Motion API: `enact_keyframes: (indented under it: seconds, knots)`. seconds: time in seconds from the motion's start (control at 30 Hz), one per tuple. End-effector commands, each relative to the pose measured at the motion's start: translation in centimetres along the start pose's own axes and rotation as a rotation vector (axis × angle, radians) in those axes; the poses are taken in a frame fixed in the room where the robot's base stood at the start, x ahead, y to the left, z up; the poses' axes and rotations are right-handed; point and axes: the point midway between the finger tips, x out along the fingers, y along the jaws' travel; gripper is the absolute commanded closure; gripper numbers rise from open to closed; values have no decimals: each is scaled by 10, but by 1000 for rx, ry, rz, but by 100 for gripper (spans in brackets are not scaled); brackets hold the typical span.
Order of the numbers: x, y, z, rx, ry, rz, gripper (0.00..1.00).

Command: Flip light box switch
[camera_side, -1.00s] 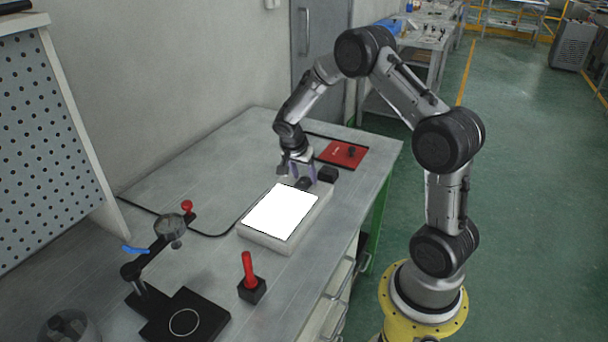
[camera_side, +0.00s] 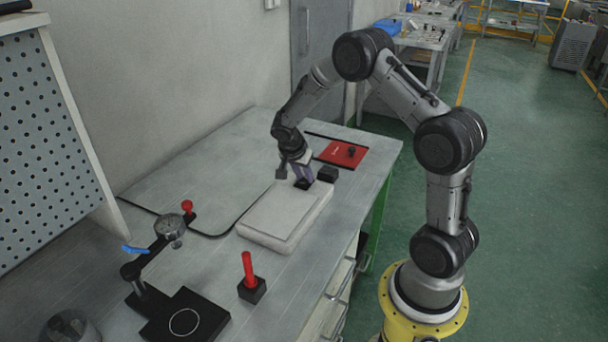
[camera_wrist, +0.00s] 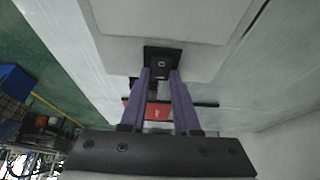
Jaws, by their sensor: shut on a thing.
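The light box (camera_side: 283,215) lies on the bench, and its top panel is grey and unlit. Its small black switch (camera_side: 303,184) sits at the far end of the box; it also shows in the wrist view (camera_wrist: 161,62). My gripper (camera_side: 300,175) is over that end of the box, pointing down. In the wrist view its two purple fingers (camera_wrist: 160,76) reach the switch from both sides and are shut on it or right against it. The exact contact is partly hidden by the fingertips.
A black block (camera_side: 327,174) stands right beside the switch end. A red-handled tool in a black base (camera_side: 251,280) and a dial gauge stand (camera_side: 170,228) are in front. Bare bench lies left of the box.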

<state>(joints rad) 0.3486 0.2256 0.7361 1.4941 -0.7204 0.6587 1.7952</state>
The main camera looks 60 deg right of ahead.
Motion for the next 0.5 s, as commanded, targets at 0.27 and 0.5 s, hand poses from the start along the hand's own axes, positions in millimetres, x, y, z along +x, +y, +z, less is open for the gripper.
enact_keyframes:
  seconds: [0.27,0.5]
  knots:
    - [-2,0,6,-4,147,2,100]
    - [-2,1,6,1,190,0,100]
